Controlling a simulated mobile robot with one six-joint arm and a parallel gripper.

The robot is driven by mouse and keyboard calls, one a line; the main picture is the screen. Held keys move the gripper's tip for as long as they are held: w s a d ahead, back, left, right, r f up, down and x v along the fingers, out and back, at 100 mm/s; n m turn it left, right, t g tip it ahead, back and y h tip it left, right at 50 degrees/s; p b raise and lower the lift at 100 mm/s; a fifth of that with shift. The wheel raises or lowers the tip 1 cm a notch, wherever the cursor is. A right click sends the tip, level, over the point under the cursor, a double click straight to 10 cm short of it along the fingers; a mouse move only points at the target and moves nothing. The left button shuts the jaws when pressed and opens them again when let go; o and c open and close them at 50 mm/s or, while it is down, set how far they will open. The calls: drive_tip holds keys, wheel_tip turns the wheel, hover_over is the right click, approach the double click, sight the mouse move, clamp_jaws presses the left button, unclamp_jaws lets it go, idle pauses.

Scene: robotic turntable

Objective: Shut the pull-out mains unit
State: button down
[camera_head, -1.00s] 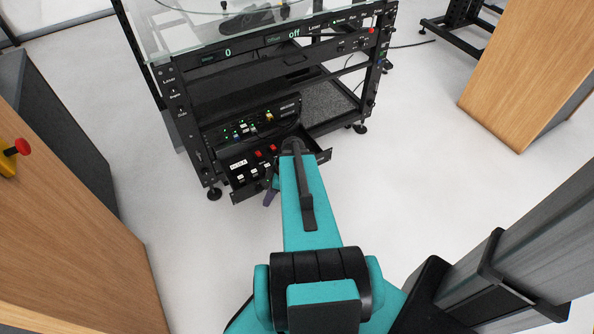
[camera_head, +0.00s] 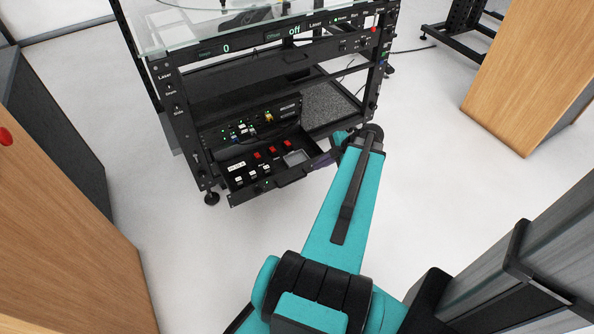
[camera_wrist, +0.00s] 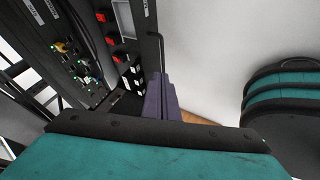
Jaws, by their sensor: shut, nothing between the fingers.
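The pull-out mains unit (camera_head: 270,187) is a black drawer low in the turntable rack, pulled out toward me. It has red switches, white labels and a grey tray inside. My gripper (camera_head: 322,161) has purple fingers, closed together and empty, at the right end of the drawer's front. My teal arm partly hides it in the head view. In the wrist view the fingers (camera_wrist: 160,98) are close to the end of the mains unit (camera_wrist: 122,35). I cannot tell whether they touch it.
A black module with lit buttons and cables (camera_head: 255,122) sits just above the drawer in the rack (camera_head: 190,140). A wooden cabinet (camera_head: 60,220) stands at the left and another (camera_head: 525,75) at the right. The white floor between is clear.

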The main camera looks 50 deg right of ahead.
idle(0.4)
drive_tip(key=b, duration=0.1)
approach(292, 171)
wheel_tip(292, 171, down, 4)
drive_tip(key=s+a, duration=0.1)
drive_tip(key=a, duration=0.1)
drive_tip(key=shift+w+d+r, duration=0.1)
drive_tip(key=shift+w+d, duration=0.05)
drive_tip(key=shift+w, duration=0.45)
drive_tip(key=shift+w+d+r, duration=0.1)
drive_tip(key=shift+w+d, duration=0.05)
drive_tip(key=shift+w, duration=0.5)
drive_tip(key=shift+w+d, duration=0.2)
drive_tip(key=shift+w, duration=0.4)
